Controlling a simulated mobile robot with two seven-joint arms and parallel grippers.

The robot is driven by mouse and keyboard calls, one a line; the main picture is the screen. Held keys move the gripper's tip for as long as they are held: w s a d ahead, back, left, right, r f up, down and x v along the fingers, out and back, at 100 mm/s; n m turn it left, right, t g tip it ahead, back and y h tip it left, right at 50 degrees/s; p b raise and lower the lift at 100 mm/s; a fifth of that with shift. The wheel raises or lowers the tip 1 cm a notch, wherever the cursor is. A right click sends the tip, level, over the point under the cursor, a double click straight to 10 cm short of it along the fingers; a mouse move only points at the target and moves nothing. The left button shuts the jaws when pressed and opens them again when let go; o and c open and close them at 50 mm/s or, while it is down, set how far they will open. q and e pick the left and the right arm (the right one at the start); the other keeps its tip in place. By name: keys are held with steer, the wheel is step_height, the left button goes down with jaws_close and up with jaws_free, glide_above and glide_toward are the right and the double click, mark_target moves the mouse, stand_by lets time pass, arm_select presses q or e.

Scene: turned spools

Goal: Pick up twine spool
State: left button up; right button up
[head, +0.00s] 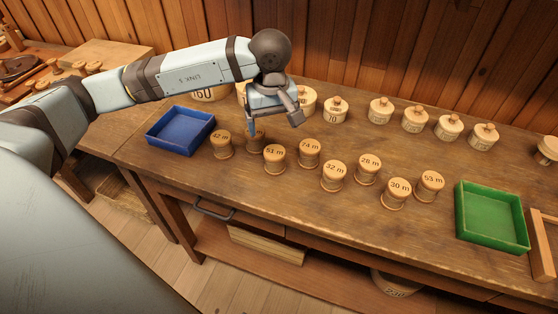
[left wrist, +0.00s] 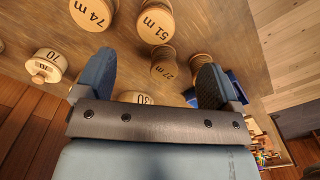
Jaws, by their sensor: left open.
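Several wooden twine spools with length labels stand upright on the workbench (head: 240,187). They include the 42 m spool (head: 222,146), 51 m spool (head: 274,160), 74 m spool (head: 309,153), 32 m spool (head: 333,178), 28 m spool (head: 368,169), 30 m spool (head: 396,193) and 53 m spool (head: 430,186). My left gripper (head: 274,122) is open above the back left of this group, and partly hides one spool in the head view. In the left wrist view, the 27 m spool (left wrist: 165,66) shows between the open fingers, apart from them. My right gripper is out of view.
A blue tray (head: 180,131) stands left of the spools and a green tray (head: 492,216) at the right. Several lidded, numbered round containers, such as one marked 10 (head: 335,112), line the back near the plank wall. The bench front is clear.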

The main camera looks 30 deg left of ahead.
mark_target(272, 153)
arm_select(q)
step_height(272, 153, down, 8)
steer(key=shift+a+f, duration=0.1)
steer(key=shift+a, duration=0.05)
steer(key=f, duration=0.3)
steer(key=w+f, duration=0.1)
steer(key=f, duration=0.1)
steer(key=shift+f, duration=0.15)
steer(key=c, duration=1)
